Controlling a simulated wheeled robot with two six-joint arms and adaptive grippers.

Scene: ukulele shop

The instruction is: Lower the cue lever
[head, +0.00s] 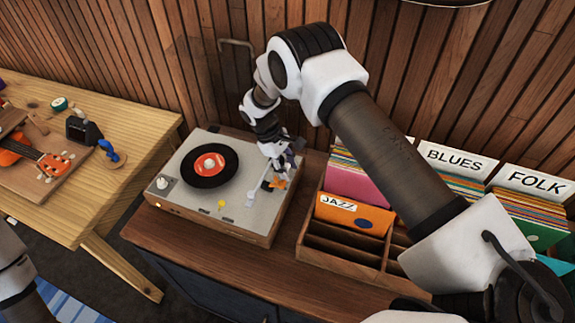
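The turntable (185,205) sits on a brown cabinet with a black record (210,164) with a red label on its platter. A light tonearm (255,184) lies to the right of the record, apart from it. A small orange part (278,183) shows at the deck's right side, close to my fingertips; it may be the cue lever, but I cannot tell its position. My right gripper (281,166) points down over the deck's right side; whether it touches the orange part or is open is unclear. My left gripper is out of view.
A wooden record crate (340,257) with cards marked JAZZ, BLUES and FOLK stands right of the turntable, under my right arm. A wooden workbench (110,205) with a ukulele (38,155) and tools stands at the left. A slatted wall is behind.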

